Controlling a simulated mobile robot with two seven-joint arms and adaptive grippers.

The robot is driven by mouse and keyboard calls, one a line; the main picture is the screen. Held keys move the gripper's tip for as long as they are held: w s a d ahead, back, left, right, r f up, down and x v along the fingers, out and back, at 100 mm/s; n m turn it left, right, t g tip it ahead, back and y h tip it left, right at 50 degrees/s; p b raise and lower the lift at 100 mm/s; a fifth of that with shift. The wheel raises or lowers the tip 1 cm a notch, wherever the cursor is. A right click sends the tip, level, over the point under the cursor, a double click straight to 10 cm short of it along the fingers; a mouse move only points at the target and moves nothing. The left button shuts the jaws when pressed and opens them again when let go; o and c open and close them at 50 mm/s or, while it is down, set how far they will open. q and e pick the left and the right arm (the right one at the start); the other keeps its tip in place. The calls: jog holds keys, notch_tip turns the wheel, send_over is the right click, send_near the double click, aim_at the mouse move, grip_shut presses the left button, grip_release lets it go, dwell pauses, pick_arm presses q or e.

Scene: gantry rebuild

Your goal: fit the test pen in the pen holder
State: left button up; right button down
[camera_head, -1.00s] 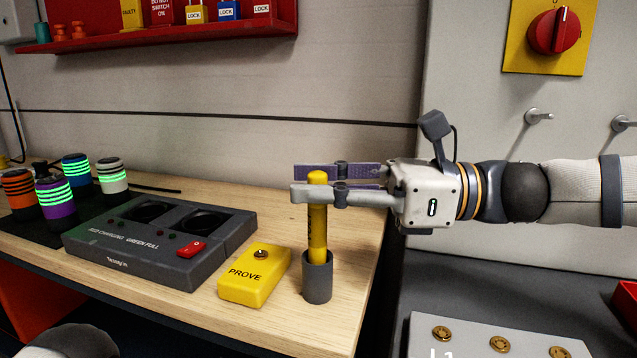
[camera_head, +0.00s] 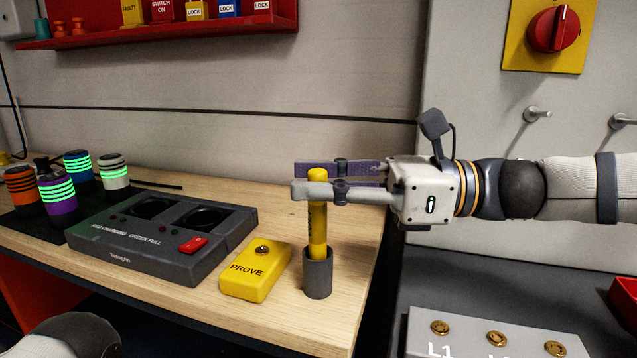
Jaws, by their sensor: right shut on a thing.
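The yellow test pen (camera_head: 317,230) stands upright with its lower end inside the grey pen holder (camera_head: 317,277). The holder is a short grey cup on the wooden bench near its right edge. My right gripper (camera_head: 318,182) comes in from the right and is shut on the upper part of the pen, just below its rounded top. The pen's bottom is hidden inside the holder. My left gripper is not in view; only a rounded part of my own body shows at the lower left.
A yellow PROVE box (camera_head: 256,271) sits left of the holder. A dark charger (camera_head: 160,235) and several striped batteries (camera_head: 58,195) are farther left on the bench (camera_head: 335,325). A grey panel with a red rotary switch (camera_head: 553,31) stands behind my right arm.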

dwell(0.4)
jog(key=shift+f, duration=0.6)
jog(key=c, duration=1.8)
grip_release()
jog(key=shift+d, duration=0.1)
